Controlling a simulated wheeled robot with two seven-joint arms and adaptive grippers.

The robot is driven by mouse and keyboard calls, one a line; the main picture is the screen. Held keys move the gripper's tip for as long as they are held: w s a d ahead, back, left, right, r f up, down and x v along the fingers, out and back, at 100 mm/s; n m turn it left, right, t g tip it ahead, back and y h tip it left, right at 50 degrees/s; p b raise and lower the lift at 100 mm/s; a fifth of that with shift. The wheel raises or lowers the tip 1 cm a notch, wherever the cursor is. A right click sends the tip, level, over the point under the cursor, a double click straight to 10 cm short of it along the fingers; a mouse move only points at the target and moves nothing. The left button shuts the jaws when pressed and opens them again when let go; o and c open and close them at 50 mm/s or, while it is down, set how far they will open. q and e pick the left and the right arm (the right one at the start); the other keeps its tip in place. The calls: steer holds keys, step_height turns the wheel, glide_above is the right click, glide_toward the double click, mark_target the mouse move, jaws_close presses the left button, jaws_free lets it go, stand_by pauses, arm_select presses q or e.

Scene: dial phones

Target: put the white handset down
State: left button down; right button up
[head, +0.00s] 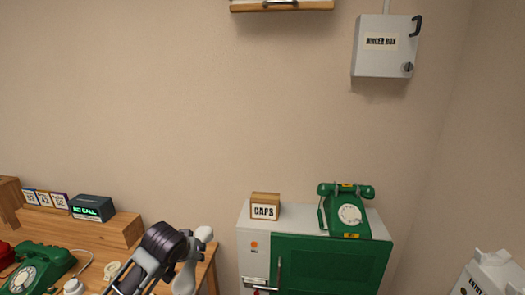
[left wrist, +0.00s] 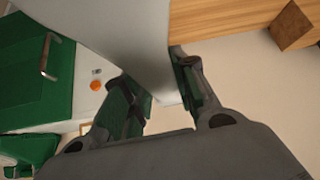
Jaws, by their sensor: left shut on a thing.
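The white handset (head: 187,274) is in my left gripper (head: 178,262), raised near the right end of the wooden desk in the head view. Its rounded upper end stands highest, and its lower part runs out of the picture. In the left wrist view the handset (left wrist: 140,40) is a large pale shape passing between the fingers of the left gripper (left wrist: 160,98), which is shut on it. A small white rounded piece (head: 73,287) and a cream piece (head: 110,270) show at the bottom left; I cannot tell whether they belong to a white phone. My right gripper is not in view.
A green dial phone (head: 345,214) and a CAPS box (head: 264,207) stand on the green-fronted cabinet (head: 330,262). Another green phone (head: 38,268) and a red thing (head: 6,254) are on the desk. A NO CALL display (head: 92,208) stands on the wooden shelf (head: 100,232).

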arm_select(q)
steer(key=s+f+b, duration=0.2)
steer(key=s+f, duration=0.7)
steer(key=f, duration=0.5)
steer(key=shift+a+f, duration=0.3)
steer(key=shift+f, duration=0.1)
steer(key=shift+s, duration=0.1)
stand_by(0.3)
stand_by(0.6)
